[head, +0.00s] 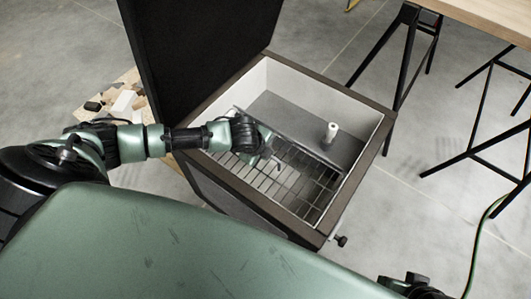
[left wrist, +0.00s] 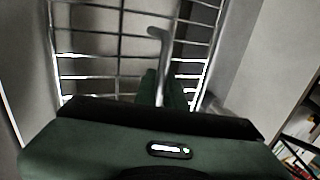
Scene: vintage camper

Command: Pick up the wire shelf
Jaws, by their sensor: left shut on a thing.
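The wire shelf (head: 300,183) is a grid of thin metal bars inside an open-topped box with white inner walls and a brown rim (head: 228,93). My left gripper (head: 272,158) reaches over the box's left rim and down to the shelf's left part. In the left wrist view, the wire shelf (left wrist: 95,45) fills the upper middle, with a bent grey metal rod in front of it. The left gripper (left wrist: 160,88) is shut there; its body hides the exact contact.
A white cylinder (head: 331,132) stands inside the box beside a grey panel (head: 300,122). The dark raised lid (head: 200,60) rises at the box's back left. A wooden-topped table with black trestle legs (head: 400,70) stands to the right.

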